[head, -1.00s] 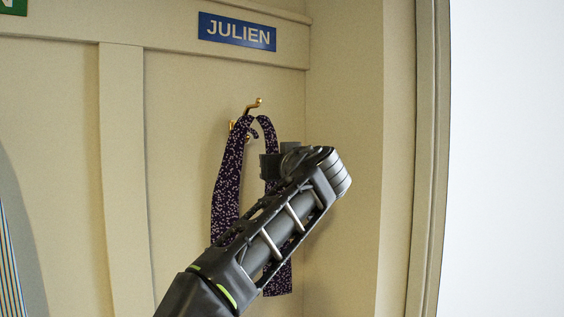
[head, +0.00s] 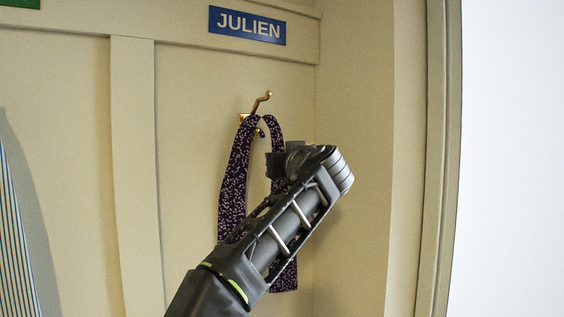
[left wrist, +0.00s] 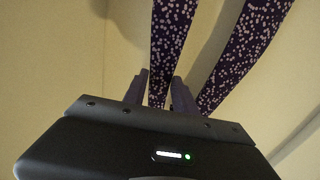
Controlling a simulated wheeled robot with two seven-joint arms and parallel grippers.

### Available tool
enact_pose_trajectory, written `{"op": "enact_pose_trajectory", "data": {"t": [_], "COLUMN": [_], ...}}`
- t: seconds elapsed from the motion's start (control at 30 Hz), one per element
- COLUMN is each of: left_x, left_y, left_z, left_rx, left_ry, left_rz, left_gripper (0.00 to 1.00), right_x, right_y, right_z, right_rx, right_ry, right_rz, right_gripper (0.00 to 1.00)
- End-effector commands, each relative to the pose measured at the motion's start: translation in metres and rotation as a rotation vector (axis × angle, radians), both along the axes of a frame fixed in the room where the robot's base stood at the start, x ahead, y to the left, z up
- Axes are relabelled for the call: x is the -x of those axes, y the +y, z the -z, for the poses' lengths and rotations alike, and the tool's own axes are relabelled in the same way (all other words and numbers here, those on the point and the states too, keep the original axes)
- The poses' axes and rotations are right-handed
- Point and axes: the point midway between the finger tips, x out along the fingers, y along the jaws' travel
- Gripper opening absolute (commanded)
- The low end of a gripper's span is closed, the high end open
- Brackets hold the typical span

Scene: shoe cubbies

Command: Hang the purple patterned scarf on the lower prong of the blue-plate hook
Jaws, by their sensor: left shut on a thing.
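The purple patterned scarf (head: 235,180) hangs in two lengths at the brass hook (head: 264,100). The upper prong rises clear above the scarf. The tip of the lower prong shows between the lengths near the scarf's top; I cannot tell whether the prong carries the scarf. The blue plate (head: 247,26) reads JULIEN, above the hook. My left gripper (head: 279,163) is at the right length, below the hook, and hides part of it. In the left wrist view, my left gripper (left wrist: 159,88) is shut on one length of the scarf (left wrist: 172,40); the other length passes right of the fingers.
A panel strip (head: 134,170) stands left of the hook, and a side wall (head: 352,90) is close on the right. A striped cloth (head: 15,240) hangs at the far left. Part of a green plate (head: 20,3) shows at top left.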

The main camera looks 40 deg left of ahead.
Motion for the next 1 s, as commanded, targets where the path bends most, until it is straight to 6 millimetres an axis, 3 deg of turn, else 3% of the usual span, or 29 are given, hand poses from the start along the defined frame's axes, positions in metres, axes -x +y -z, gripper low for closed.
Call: {"op": "enact_pose_trajectory", "data": {"t": [0.03, 0.07, 0.37, 0.73, 1.0], "left_x": [0.0, 0.0, 0.0, 0.003, 0.025], "left_y": [0.0, 0.0, 0.0, -0.005, -0.037], "left_z": [0.0, 0.0, 0.0, 0.001, 0.003], "left_rx": [0.0, -0.001, 0.0, -0.001, 0.0], "left_ry": [0.0, -0.001, 0.0, -0.001, -0.003], "left_rz": [0.0, 0.0, 0.0, 0.002, 0.004], "left_gripper": [0.0, 0.34, 0.58, 0.58, 0.58], "right_x": [0.0, 0.0, 0.0, 0.0, -0.003], "right_y": [0.0, 0.0, 0.0, 0.0, 0.001], "right_z": [0.0, 0.0, 0.0, 0.004, 0.022], "right_rx": [0.0, 0.0, 0.0, -0.001, -0.005], "right_ry": [0.0, 0.0, 0.0, -0.001, -0.008], "right_rz": [0.0, 0.0, 0.0, 0.0, -0.002], "right_gripper": [0.36, 0.36, 0.36, 0.36, 0.36]}}
